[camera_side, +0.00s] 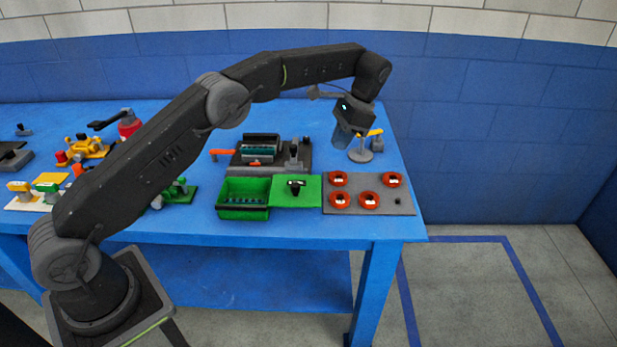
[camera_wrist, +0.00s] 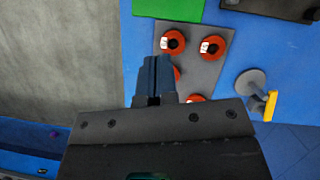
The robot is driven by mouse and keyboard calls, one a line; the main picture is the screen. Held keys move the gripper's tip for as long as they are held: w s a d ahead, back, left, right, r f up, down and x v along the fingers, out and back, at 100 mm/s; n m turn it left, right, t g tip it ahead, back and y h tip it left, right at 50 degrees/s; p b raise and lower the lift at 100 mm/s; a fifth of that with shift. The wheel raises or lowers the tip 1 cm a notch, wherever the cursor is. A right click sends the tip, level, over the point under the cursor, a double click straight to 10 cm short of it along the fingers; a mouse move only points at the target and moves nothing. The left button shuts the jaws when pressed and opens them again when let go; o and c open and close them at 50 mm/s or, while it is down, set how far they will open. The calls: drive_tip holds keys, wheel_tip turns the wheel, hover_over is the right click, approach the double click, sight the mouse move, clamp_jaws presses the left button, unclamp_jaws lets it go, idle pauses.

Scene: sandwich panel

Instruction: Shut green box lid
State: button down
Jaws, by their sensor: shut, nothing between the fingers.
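The green box (camera_side: 243,212) stands open near the front of the blue table in the side view, with a slotted or ribbed inside showing. A flat green panel with a black handle, seemingly its lid (camera_side: 310,199), lies directly right of the opening and does not cover it. A green edge of it appears at the top of the wrist view (camera_wrist: 168,9). My gripper (camera_side: 343,138) is raised over the table's right part, behind and right of the box, pointing down. In the wrist view its fingers (camera_wrist: 157,62) are together and empty, over the grey plate.
A grey plate (camera_side: 335,208) with several red rings adjoins the green panel on the right. A grey stand with a yellow bar (camera_side: 361,152) is near my gripper. A dark open box (camera_side: 262,140) stands behind the green box. More coloured fixtures fill the table's left.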

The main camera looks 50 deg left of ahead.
approach(300, 195)
drive_tip(key=f, duration=0.1)
drive_tip(key=w+f, duration=0.1)
drive_tip(key=f, duration=0.1)
drive_tip(key=w+d+f, duration=0.1)
drive_tip(key=shift+w+d+f, duration=0.1)
drive_tip(key=shift+f, duration=0.15)
drive_tip(key=shift+s+a+r, duration=0.1)
drive_tip(key=shift+s+a, duration=0.25)
drive_tip(key=shift+s, duration=0.2)
drive_tip(key=shift+s+a+r, duration=0.1)
drive_tip(key=shift+s+a, duration=0.25)
drive_tip(key=shift+s, duration=0.2)
drive_tip(key=shift+s+a+f, duration=0.1)
drive_tip(key=shift+s+a, duration=0.2)
drive_tip(key=shift+s, duration=0.25)
drive_tip(key=s+a, duration=1)
drive_tip(key=shift+s, duration=0.1)
